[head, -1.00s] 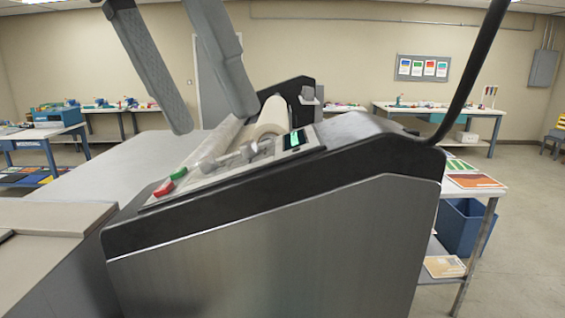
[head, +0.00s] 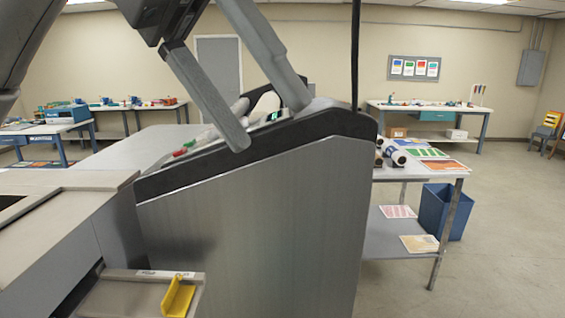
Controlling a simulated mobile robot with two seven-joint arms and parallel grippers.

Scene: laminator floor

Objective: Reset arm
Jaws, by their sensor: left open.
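My left gripper (head: 268,125) comes in from the upper left with its two long grey fingers spread wide. The fingers hang in front of the laminator (head: 255,215), a large machine with a grey side panel and black sloping edge. They cover part of its top, and I cannot tell if they touch it. A small lit display (head: 278,115) and a red and green part (head: 184,148) show on its top. My right gripper is not in view.
A yellow part (head: 178,297) stands on a low tray at the front left. A side table (head: 455,172) with rolls and coloured sheets is right of the machine, with a blue bin (head: 446,212) beside it. The floor at the right (head: 515,230) is clear.

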